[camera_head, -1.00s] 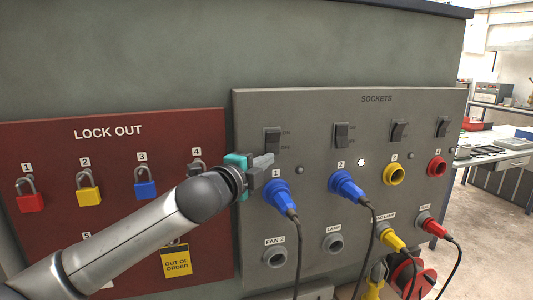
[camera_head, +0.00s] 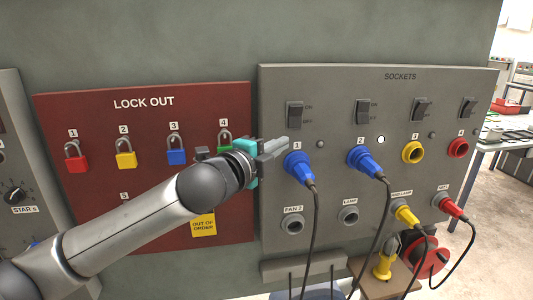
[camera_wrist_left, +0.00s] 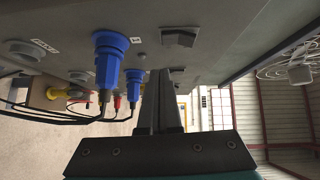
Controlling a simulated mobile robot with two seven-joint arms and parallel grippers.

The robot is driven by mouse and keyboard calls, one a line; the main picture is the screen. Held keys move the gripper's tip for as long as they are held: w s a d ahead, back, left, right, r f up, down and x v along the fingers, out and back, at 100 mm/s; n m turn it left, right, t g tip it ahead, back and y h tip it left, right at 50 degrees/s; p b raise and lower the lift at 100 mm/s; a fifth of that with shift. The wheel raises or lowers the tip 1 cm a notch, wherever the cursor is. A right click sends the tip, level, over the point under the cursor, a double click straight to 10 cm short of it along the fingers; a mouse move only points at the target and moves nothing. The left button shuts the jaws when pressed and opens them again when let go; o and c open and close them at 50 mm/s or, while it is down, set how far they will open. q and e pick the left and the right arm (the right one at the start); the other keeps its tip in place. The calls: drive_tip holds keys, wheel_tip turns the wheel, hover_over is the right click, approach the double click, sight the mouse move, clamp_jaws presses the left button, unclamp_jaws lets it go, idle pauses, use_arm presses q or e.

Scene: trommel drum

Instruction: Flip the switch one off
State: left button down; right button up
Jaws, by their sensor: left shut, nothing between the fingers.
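Switch one (camera_head: 295,114) is a dark rocker on the grey sockets panel (camera_head: 330,185), above the blue plug in socket 1, with ON and OFF marks beside it. Its rocker position is too small to tell. My left gripper (camera_head: 281,146) is shut and empty, its tips just below and left of the switch. In the left wrist view, the shut fingers (camera_wrist_left: 160,80) point at the panel, with the switch (camera_wrist_left: 178,37) just beyond the tips; I cannot tell whether they touch. My right gripper is not in view.
A blue plug (camera_head: 298,166) sits close below the fingertips, its cable hanging down. A second blue plug (camera_head: 366,161) is to the right, near a bright white lamp (camera_head: 381,140). The lamp by socket 1 (camera_head: 320,144) is dark. The red lockout board (camera_head: 75,210) with padlocks lies left.

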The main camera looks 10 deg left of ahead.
use_arm(q)
drive_tip(key=v, duration=0.5)
drive_tip(key=shift+s+d+r, duration=0.1)
drive_tip(key=shift+s, duration=0.05)
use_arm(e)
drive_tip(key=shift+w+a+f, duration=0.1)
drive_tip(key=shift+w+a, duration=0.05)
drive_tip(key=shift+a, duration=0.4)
